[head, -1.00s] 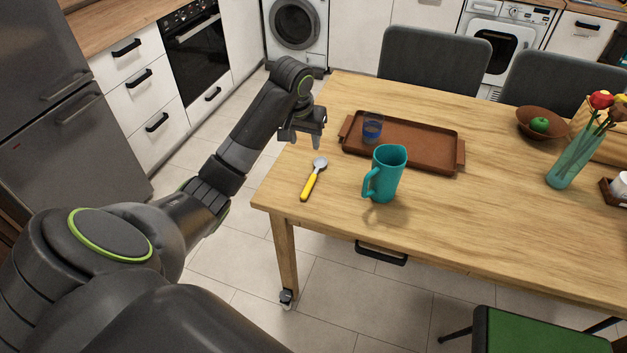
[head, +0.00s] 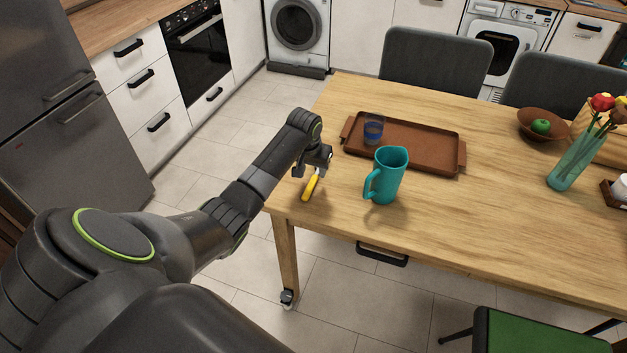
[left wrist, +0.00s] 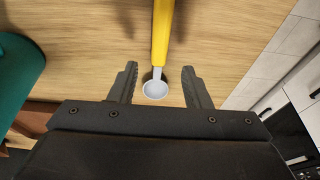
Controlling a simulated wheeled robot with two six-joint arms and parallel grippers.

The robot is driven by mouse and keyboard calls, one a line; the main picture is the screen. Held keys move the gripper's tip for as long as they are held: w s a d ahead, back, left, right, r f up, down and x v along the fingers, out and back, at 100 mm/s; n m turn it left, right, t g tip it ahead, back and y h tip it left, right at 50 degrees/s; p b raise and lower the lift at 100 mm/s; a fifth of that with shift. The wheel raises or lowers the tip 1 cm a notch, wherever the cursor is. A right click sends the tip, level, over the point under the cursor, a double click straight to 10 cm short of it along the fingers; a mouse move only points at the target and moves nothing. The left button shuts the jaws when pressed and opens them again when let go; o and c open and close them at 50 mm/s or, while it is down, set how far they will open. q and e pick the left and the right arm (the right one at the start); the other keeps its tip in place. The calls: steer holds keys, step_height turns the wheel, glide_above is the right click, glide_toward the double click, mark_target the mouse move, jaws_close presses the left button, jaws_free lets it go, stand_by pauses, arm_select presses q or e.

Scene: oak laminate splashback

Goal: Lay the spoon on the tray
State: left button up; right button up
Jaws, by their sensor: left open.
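The spoon (head: 311,186) has a yellow handle and a grey metal bowl and lies on the table near its left edge. In the left wrist view the spoon (left wrist: 161,40) runs up the picture, its bowl lying between the two fingers. My left gripper (head: 315,170) is open over the bowl end, with a finger on each side; it also shows in the left wrist view (left wrist: 158,85). In the head view it hides the bowl. The brown tray (head: 425,156) lies further back on the table. My right gripper is not in view.
A teal pitcher (head: 388,176) stands right of the spoon, in front of the tray. A glass with blue (head: 373,129) stands on the tray's left end. A flower vase (head: 568,165) and a bowl (head: 532,129) with a green apple are at the right. The table's front middle is clear.

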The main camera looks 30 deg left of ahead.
mark_target(314, 177)
arm_select(q)
steer(key=shift+x, duration=1.75)
jaws_close()
